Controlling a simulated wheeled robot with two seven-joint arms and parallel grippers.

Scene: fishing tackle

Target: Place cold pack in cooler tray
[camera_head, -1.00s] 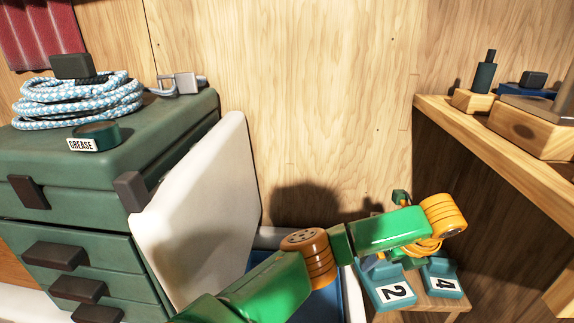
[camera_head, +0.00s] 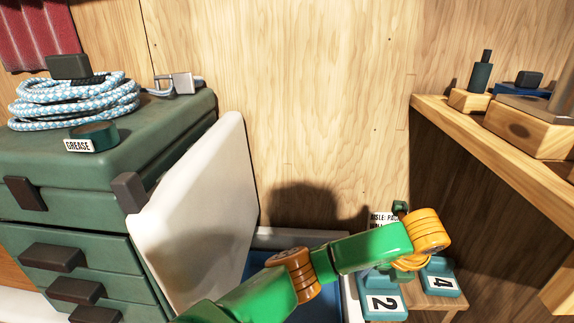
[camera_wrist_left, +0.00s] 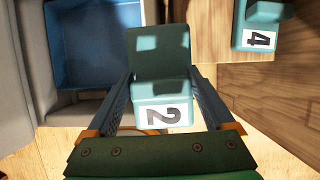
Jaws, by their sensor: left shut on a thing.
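The cold pack, a teal block marked 2 (camera_head: 383,305), hangs below my left wrist in the head view. In the left wrist view the pack (camera_wrist_left: 160,62) sits between the two fingers of my left gripper (camera_wrist_left: 161,88), which is shut on it. The gripper's fingers are mostly hidden by my arm in the head view. The blue cooler tray (camera_wrist_left: 98,52) is at upper left in the left wrist view, beside the pack and apart from it. In the head view my arm covers much of the tray (camera_head: 325,306). My right gripper is not in view.
The white cooler lid (camera_head: 200,225) stands open left of my arm. Another teal pack, marked 4 (camera_head: 440,281), rests on a small wooden stand (camera_head: 432,301). A green drawer cabinet (camera_head: 75,230) is at left, a wooden shelf (camera_head: 490,130) at right. A partly hidden label (camera_head: 384,217) is behind my arm.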

